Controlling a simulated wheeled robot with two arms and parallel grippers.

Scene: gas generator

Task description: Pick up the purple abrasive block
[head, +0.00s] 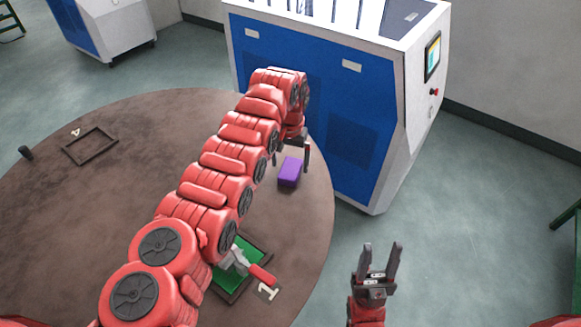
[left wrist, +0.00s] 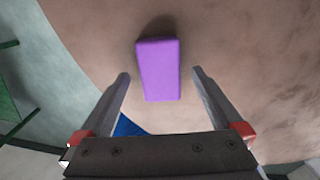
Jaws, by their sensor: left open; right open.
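The purple abrasive block (head: 290,172) lies on the round brown table near its right edge. In the left wrist view the block (left wrist: 159,68) sits ahead of the fingertips, roughly midway between their lines. My left gripper (head: 291,150) is open above and just behind the block in the head view, partly hidden by its own arm. Its two fingers also show in the left wrist view (left wrist: 160,75), with no visible contact on the block. My right gripper (head: 382,247) is open and empty, off the table to the right, over the floor.
A blue and white machine (head: 330,90) stands close behind the table's right edge. A green mat in a dark frame (head: 222,280) holds a red-handled tool (head: 260,274) beside a "1" label. An empty frame (head: 90,146) and a small black cylinder (head: 26,153) lie at left.

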